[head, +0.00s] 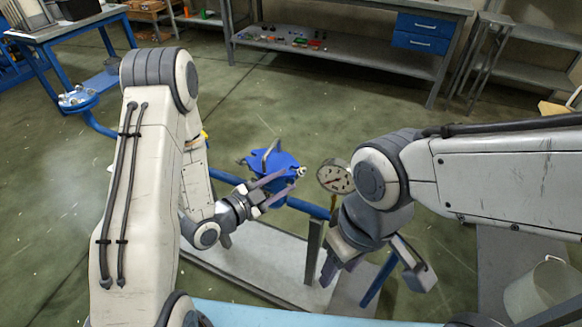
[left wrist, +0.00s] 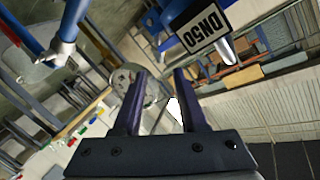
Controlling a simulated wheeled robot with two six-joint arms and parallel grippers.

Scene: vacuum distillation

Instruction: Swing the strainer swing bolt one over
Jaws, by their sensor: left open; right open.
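The blue strainer body (head: 262,163) is in the middle of the head view, on a blue pipe, with a grey curved bar across its top. A small pale fitting shows at its right side. I cannot clearly tell which part is swing bolt one. My left gripper (head: 287,184) is open, its fingers at the strainer's front right side; contact is unclear. In the left wrist view the fingers (left wrist: 160,72) are apart with nothing clearly held between them. My right gripper (head: 368,275) is open and empty, lower right of the strainer.
A round dial gauge (head: 335,176) stands right of the strainer, close to my right arm. The blue pipe (head: 308,208) runs over a grey base plate (head: 250,262). A workbench (head: 340,62) is at the back. A pale bucket (head: 543,290) is at lower right.

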